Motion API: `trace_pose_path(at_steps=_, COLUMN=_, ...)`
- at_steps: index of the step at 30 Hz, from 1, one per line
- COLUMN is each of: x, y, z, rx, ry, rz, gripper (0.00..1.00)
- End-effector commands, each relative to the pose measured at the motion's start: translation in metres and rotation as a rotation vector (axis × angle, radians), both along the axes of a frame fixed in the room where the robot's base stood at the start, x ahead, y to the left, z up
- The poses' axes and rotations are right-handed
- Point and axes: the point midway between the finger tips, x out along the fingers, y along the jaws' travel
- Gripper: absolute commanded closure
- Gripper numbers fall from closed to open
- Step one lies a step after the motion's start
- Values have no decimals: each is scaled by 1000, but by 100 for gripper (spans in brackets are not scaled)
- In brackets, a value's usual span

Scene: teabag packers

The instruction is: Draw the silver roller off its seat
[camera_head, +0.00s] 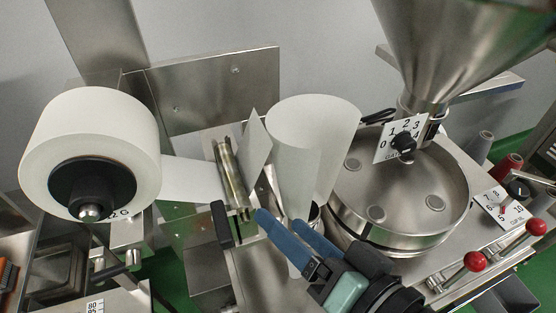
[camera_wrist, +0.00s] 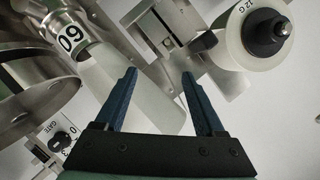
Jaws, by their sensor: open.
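The silver roller (camera_head: 231,172) is a thin shiny cylinder, seated at a slant beside the paper web on the machine, left of centre in the head view. My gripper (camera_head: 277,217) is open and empty, its blue fingers pointing up-left from below right of the roller. It appears apart from the roller, though the depth between them is hard to judge. In the wrist view the open fingers (camera_wrist: 160,73) frame a white paper tube and metal parts. I cannot pick out the roller with certainty there.
A large white paper roll (camera_head: 92,140) on a black hub stands left, its web (camera_head: 190,178) leading toward the roller. A tall white paper tube (camera_head: 310,150) stands close right of the roller. A round steel bowl (camera_head: 445,205) and funnel (camera_head: 450,45) lie farther right.

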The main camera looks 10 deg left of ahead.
Motion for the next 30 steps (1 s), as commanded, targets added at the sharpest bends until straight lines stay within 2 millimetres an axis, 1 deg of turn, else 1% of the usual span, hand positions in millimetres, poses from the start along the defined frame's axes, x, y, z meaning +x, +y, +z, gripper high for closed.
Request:
trace_pose_path(at_steps=2, x=0, y=5, z=-2, rx=5, ry=10, rz=14, gripper=29)
trace_pose_path(at_steps=4, x=5, y=13, z=-4, rx=7, ry=13, rz=18, gripper=29)
trace_pose_path(at_steps=9, x=25, y=37, z=-11, rx=5, ry=11, rz=17, gripper=29)
trace_pose_path(at_steps=12, x=36, y=49, z=-16, rx=6, ry=10, rz=15, gripper=29)
trace_pose_path(at_steps=17, x=44, y=58, z=-21, rx=3, ry=9, rz=12, gripper=29)
trace_pose_path(at_steps=20, x=48, y=63, z=-21, rx=3, ry=8, rz=12, gripper=29)
trace_pose_path(at_steps=25, x=62, y=81, z=-22, rx=3, ry=11, rz=14, gripper=29)
trace_pose_path(at_steps=30, x=75, y=95, z=-30, rx=3, ry=8, rz=12, gripper=29)
